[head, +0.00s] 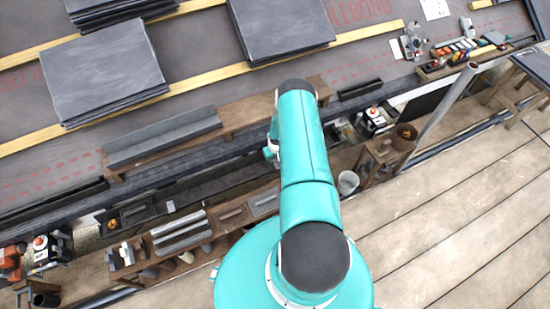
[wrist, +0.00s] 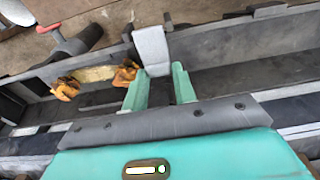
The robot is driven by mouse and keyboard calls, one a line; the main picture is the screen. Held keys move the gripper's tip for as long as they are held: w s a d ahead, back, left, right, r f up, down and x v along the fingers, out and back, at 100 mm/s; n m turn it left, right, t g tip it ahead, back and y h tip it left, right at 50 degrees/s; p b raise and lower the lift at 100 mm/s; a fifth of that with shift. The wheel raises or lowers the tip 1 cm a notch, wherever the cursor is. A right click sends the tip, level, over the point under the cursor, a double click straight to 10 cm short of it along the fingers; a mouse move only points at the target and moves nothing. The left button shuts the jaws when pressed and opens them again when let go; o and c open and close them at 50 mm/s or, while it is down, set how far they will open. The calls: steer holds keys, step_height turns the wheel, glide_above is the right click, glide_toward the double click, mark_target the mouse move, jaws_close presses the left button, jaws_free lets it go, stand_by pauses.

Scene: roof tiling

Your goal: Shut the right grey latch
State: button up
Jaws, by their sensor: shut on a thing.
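The grey latch (wrist: 152,46) is a light grey flat plate in the wrist view, upright at the wall of a long dark box (wrist: 228,74). My gripper (wrist: 160,76) has its two green fingers on either side of the latch's lower end and is shut on it. The fingers hide part of that end. I cannot tell the latch's exact angle. In the head view my arm covers the gripper and this latch.
Orange and yellow gloves (wrist: 97,76) lie in the box, left of my gripper. A dark pipe piece (wrist: 75,42) lies behind. In the head view, slate stacks (head: 103,72) lie on the roof, and plank flooring (head: 450,200) at right is clear.

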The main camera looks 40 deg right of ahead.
steer(key=shift+s+f, duration=0.1)
steer(key=shift+s, duration=0.05)
steer(key=o, duration=1)
steer(key=shift+r, duration=0.35)
step_height(320, 180, up, 13)
steer(key=s, duration=0.1)
steer(key=shift+s+a, duration=0.25)
